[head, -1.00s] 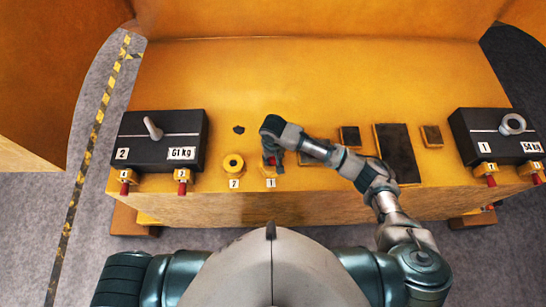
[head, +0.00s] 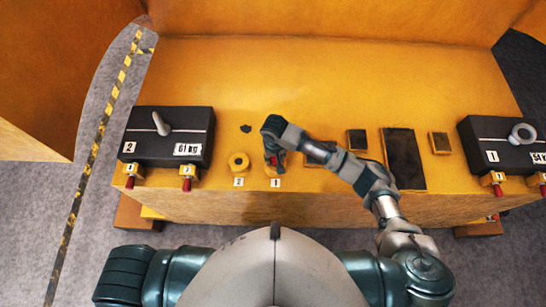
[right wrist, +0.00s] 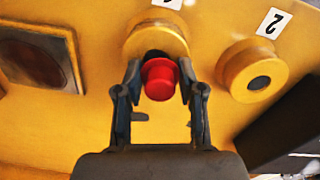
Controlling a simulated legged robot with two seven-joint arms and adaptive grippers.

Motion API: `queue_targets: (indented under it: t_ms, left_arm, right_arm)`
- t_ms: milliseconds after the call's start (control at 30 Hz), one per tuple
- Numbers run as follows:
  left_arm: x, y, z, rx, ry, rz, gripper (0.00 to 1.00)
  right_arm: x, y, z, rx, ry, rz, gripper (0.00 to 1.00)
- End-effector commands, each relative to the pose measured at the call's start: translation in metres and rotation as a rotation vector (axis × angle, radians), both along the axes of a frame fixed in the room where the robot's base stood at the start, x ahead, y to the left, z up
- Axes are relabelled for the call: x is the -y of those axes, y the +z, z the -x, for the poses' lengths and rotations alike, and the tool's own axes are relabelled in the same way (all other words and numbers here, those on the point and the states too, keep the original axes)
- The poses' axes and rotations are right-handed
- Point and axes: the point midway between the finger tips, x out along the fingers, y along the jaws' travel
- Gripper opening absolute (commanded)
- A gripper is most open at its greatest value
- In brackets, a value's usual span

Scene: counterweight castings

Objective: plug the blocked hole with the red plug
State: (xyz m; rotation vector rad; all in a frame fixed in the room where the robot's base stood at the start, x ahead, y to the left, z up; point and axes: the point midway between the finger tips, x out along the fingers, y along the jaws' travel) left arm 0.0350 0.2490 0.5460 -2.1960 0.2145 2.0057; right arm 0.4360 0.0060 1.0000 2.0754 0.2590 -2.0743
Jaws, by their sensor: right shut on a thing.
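My right gripper (head: 273,162) is at the boss labelled 1 (head: 277,172), at the front of the yellow casting. In the right wrist view, its two fingers (right wrist: 159,85) are shut on the red plug (right wrist: 159,79). Behind the plug, a dark hole partly shows in this round yellow boss (right wrist: 136,40). I cannot tell whether the plug's far end is inside the hole. The boss labelled 2 (head: 239,162) stands beside it to the left, with a dark grey round centre in the wrist view (right wrist: 252,72). Which hole is blocked is unclear. My left gripper is out of view.
A black 61 kg block (head: 167,138) stands left and another black block (head: 505,145) right, with red-ended fittings in front. Dark rectangular patches (head: 403,160) lie right of my gripper, partly behind my arm. The back of the yellow surface (head: 330,75) is clear.

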Motion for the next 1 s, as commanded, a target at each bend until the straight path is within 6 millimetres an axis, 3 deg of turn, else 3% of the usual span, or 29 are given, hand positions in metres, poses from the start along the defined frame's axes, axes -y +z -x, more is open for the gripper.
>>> queue_targets:
  t_ms: [267,1000]
  left_arm:
    - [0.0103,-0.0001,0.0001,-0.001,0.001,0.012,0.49]
    - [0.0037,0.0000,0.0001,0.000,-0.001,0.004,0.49]
  right_arm:
    - [0.0036,0.0001,0.0004,-0.001,-0.001,-0.004,0.15]
    - [0.0092,0.0000,0.0000,0.000,-0.001,-0.006,0.15]
